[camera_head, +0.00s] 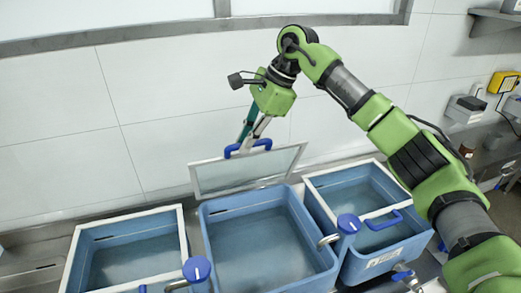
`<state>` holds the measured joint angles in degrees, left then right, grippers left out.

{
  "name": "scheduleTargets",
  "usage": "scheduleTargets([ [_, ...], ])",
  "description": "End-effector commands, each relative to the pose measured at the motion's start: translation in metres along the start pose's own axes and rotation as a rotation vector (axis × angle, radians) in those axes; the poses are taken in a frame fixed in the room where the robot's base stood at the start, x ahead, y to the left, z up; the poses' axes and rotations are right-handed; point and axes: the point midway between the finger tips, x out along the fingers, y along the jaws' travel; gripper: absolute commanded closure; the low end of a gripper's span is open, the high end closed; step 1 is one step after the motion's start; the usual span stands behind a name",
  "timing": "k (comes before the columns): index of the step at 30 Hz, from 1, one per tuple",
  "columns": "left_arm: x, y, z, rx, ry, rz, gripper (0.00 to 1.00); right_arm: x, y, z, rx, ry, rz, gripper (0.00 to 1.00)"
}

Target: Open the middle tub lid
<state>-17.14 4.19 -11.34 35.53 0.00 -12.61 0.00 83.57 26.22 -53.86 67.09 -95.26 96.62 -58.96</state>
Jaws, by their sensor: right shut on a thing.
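The middle tub (211,240) is blue and its top is uncovered. Its lid (230,176), a clear pane in a pale frame, stands tilted up at the tub's back edge. My right gripper (253,139) is above the lid, pointing down, and is shut on the lid's blue handle (232,149). The exact finger contact is small and hard to see. My left gripper is not in view.
Tubs stand close on both sides: the left tub (70,262) and the right tub (385,257), which has a lid with a blue handle (383,223). Blue knobs (196,268) (348,223) rise at the front. A tiled wall (190,110) is close behind.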

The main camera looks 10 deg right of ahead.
Motion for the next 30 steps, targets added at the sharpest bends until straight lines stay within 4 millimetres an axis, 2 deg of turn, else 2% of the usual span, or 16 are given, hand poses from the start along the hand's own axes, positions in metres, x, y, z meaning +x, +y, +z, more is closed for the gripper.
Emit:
scheduleTargets([
  [1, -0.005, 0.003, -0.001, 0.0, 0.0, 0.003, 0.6, 0.006, -0.005, -0.003, 0.008, 0.013, 0.012, 1.0],
  [15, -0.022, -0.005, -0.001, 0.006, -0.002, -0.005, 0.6, 0.005, -0.048, 0.0, 0.006, 0.015, 0.015, 1.0],
  [30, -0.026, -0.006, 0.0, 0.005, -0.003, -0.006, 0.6, 0.006, -0.06, -0.001, 0.004, 0.017, 0.017, 1.0],
])
